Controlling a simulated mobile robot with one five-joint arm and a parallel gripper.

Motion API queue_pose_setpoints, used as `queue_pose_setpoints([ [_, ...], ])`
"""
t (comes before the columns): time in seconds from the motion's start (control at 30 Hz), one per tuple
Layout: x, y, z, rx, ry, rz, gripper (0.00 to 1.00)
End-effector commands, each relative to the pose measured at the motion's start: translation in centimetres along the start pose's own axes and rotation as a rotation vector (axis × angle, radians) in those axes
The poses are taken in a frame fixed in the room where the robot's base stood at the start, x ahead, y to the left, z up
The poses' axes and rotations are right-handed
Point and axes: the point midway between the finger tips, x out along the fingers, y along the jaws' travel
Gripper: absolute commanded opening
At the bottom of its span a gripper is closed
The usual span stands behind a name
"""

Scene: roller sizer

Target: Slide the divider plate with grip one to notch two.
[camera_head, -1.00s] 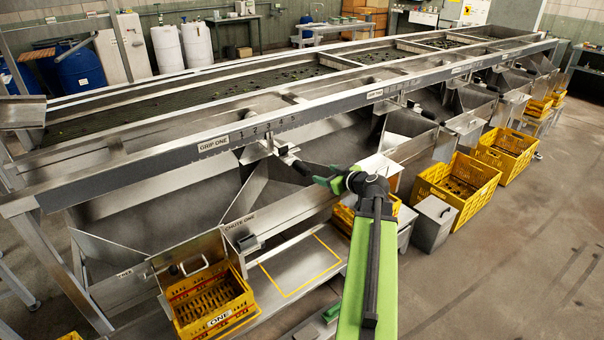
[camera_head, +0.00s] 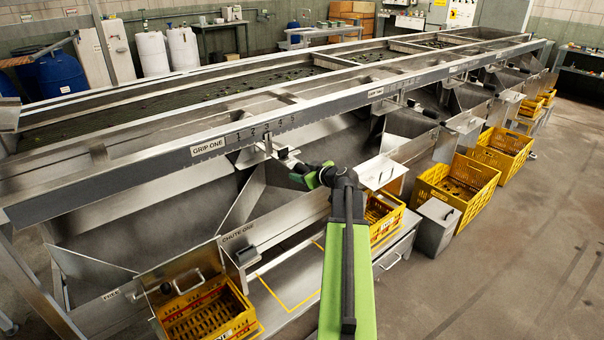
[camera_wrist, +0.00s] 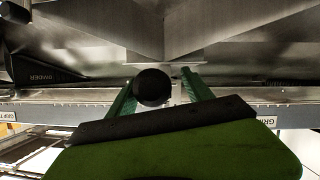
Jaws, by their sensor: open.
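The grip one rail (camera_head: 200,160) carries a "GRIP ONE" label and a row of notch numbers, 1 to 5. The grip's bracket hangs below the rail at about number 3, with its black knob (camera_head: 282,154) sticking out toward me. The slanted metal divider plate (camera_head: 243,197) hangs below it. My gripper (camera_head: 300,176) is open just in front of the knob in the head view. In the wrist view the black knob (camera_wrist: 153,87) shows between the two green fingers, apart from the right one. Whether the left finger touches it is unclear.
Chute one (camera_head: 232,236) lies below, with a yellow crate (camera_head: 205,315) at its lower left. More yellow crates (camera_head: 455,185) and a grey box (camera_head: 436,225) stand to the right. The floor at the right is open.

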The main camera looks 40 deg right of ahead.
Motion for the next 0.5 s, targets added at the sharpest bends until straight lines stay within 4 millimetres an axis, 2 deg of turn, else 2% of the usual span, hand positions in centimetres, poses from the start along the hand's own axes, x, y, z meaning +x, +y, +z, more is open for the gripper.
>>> queue_pose_setpoints([
  [0.17, -0.5, 0.7, 0.3, 0.004, -0.002, 0.01, 0.58],
  [0.5, -0.8, 1.4, 0.6, 0.007, -0.004, 0.017, 0.13],
])
